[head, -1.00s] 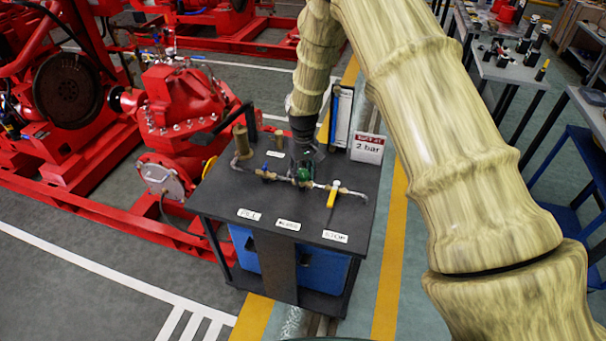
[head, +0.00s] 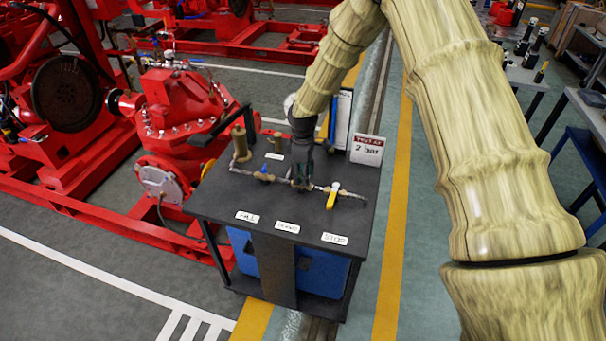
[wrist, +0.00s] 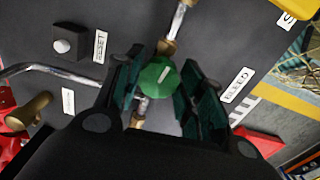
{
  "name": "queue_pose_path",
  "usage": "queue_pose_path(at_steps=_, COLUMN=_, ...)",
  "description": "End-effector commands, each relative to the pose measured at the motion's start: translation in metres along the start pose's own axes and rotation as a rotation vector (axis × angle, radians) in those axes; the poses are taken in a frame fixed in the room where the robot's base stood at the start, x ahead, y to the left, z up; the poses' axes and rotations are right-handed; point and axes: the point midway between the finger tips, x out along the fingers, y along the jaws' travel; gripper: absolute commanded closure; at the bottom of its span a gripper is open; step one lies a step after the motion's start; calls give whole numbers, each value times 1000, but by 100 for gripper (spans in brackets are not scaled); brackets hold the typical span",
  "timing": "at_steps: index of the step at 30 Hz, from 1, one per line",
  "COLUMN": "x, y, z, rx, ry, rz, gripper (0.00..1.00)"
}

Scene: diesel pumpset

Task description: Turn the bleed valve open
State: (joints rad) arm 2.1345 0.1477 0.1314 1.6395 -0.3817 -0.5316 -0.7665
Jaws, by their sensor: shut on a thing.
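The bleed valve has a green knob (wrist: 160,78) on a brass and steel pipe line, beside a BLEED label (wrist: 238,85) in the wrist view. My gripper (wrist: 158,88) has its dark fingers on both sides of the green knob and is shut on it. In the head view my gripper (head: 302,178) points down onto the middle of the pipe line and hides the knob. The knob's marker line shows on its top in the wrist view.
On the dark bench top (head: 215,200), a blue-handled valve (head: 264,172) is left of my gripper and a yellow lever (head: 332,198) is right. A "2 bar" sign (head: 367,150) stands at the back right. A brass cylinder (head: 240,142) stands at the left.

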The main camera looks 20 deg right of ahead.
Motion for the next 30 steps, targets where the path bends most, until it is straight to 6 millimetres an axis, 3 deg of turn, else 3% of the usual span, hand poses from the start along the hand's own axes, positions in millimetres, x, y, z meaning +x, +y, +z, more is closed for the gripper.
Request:
queue_pose_path(at_steps=15, x=-1, y=3, z=0, rx=-399, ry=1, rz=2, gripper=85)
queue_pose_path(at_steps=30, x=-1, y=4, z=0, rx=-518, ry=0, rz=2, gripper=85)
